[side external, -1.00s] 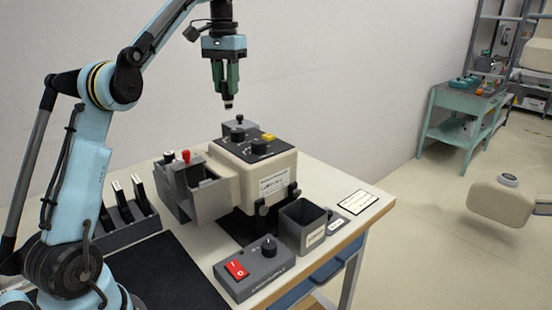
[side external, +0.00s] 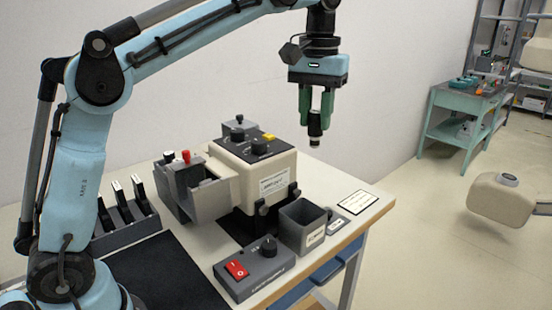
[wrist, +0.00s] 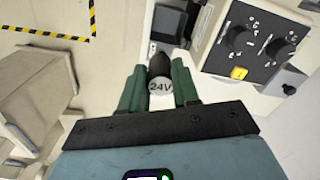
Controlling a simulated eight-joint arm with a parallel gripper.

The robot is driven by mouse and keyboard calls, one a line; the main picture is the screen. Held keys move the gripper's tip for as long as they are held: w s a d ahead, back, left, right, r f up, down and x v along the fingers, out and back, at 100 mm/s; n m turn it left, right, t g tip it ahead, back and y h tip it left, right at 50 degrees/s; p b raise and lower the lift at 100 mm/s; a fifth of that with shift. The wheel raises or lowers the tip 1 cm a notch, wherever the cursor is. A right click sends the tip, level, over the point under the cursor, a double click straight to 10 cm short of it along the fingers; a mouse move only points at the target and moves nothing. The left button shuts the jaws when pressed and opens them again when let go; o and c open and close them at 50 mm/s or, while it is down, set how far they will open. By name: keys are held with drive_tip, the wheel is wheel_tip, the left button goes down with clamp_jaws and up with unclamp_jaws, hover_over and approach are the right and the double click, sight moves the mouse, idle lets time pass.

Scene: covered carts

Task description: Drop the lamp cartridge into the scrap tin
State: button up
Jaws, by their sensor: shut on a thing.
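My gripper (side external: 316,115) is shut on the lamp cartridge (side external: 315,130), a small dark cylinder with a pale band. In the wrist view the cartridge (wrist: 160,87) sits between the green fingers, its white end marked "24V". The scrap tin (side external: 303,238) seems to be the open grey square box with a white label at the table's front right. The gripper hangs high above the table, over the tin's area and clear of it.
A cream machine with dark knobs and a yellow button (side external: 258,165) stands left of the tin. A grey switch box with a red rocker (side external: 255,272) is in front. A grey open holder (side external: 193,188) and a slotted rack (side external: 125,220) stand further left.

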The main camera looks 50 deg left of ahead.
sight(313, 147)
wheel_tip(313, 147, down, 20)
idle(0.8)
drive_tip(key=o, duration=1.1)
drive_tip(key=shift+r, duration=0.15)
wheel_tip(313, 147, up, 12)
drive_tip(key=shift+f, duration=0.1)
drive_tip(key=s+a+f+m+t, duration=0.2)
drive_tip(key=s+f+t, duration=0.1)
drive_tip(key=s, duration=0.4)
drive_tip(key=s+a+f+m+t, duration=0.2)
drive_tip(key=s+f+t, duration=0.2)
drive_tip(key=s, duration=0.4)
drive_tip(key=shift+a+f+m, duration=0.2)
drive_tip(key=shift+f+m, duration=0.1)
drive_tip(key=shift+f, duration=0.3)
